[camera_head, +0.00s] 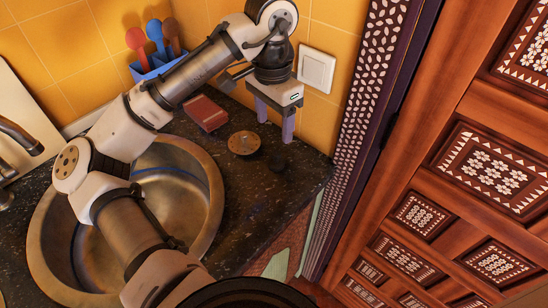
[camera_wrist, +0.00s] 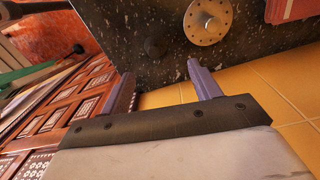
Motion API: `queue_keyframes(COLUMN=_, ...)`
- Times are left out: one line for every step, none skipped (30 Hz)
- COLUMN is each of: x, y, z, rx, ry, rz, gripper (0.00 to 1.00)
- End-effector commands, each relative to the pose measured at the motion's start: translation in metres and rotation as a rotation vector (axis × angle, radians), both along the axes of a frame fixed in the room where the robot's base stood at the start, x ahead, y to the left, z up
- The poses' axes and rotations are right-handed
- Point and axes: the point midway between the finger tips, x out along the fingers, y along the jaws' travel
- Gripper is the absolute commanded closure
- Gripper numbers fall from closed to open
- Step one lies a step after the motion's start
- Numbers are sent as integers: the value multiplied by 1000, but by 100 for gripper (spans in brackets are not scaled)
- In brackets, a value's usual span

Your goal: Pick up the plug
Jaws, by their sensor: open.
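A small dark round piece (camera_head: 278,163), which looks like a plug, lies on the black speckled counter (camera_head: 262,200) near the right edge. It is hard to make out against the counter, and it shows faintly in the wrist view (camera_wrist: 155,46). A round brass disc (camera_head: 244,143) with small holes and a raised knob lies beside it; it also shows in the wrist view (camera_wrist: 208,18). I cannot tell for certain which is the plug. My gripper (camera_head: 276,122) is open and empty above the back of the counter, near the wall; its two purple-grey fingers are apart (camera_wrist: 160,74).
A round metal sink (camera_head: 212,200) is set in the counter at left. A red block (camera_head: 206,112) and a blue holder with utensils (camera_head: 152,66) stand at the back. A tiled yellow wall with a white switch (camera_head: 316,70) is close to my gripper. A carved wooden door (camera_head: 440,190) is at right.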

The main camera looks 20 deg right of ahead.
Motion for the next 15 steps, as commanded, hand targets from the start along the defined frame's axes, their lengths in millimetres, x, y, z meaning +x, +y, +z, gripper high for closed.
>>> queue_keyframes(x=-1, y=0, z=-10, rx=-2, ry=4, rz=-1, gripper=37)
queue_keyframes(x=-2, y=-1, z=-15, rx=-2, ry=5, rz=-1, gripper=37)
queue_keyframes(x=-2, y=0, z=-22, rx=-2, ry=4, rz=-1, gripper=37)
queue_keyframes(x=-2, y=0, z=-26, rx=-3, ry=3, rz=-1, gripper=37)
queue_keyframes(x=-2, y=-1, z=-30, rx=-2, ry=1, rz=0, gripper=37)
queue_keyframes(x=-2, y=-1, z=-35, rx=-1, ry=2, rz=0, gripper=37)
queue_keyframes(x=-2, y=-1, z=-37, rx=-1, ry=2, rz=0, gripper=37)
queue_keyframes(x=-2, y=-1, z=-40, rx=0, ry=1, rz=0, gripper=37)
queue_keyframes(x=-2, y=-1, z=-42, rx=0, ry=0, rz=0, gripper=37)
queue_keyframes(x=-2, y=-1, z=-43, rx=0, ry=0, rz=0, gripper=37)
queue_keyframes(x=-2, y=-1, z=-44, rx=0, ry=0, rz=0, gripper=37)
queue_keyframes(x=-3, y=-1, z=-46, rx=0, ry=0, rz=0, gripper=37)
queue_keyframes(x=-4, y=-1, z=-48, rx=0, ry=0, rz=0, gripper=37)
queue_keyframes(x=-5, y=0, z=-51, rx=0, ry=0, rz=1, gripper=37)
queue_keyframes(x=-7, y=0, z=-57, rx=1, ry=1, rz=1, gripper=37)
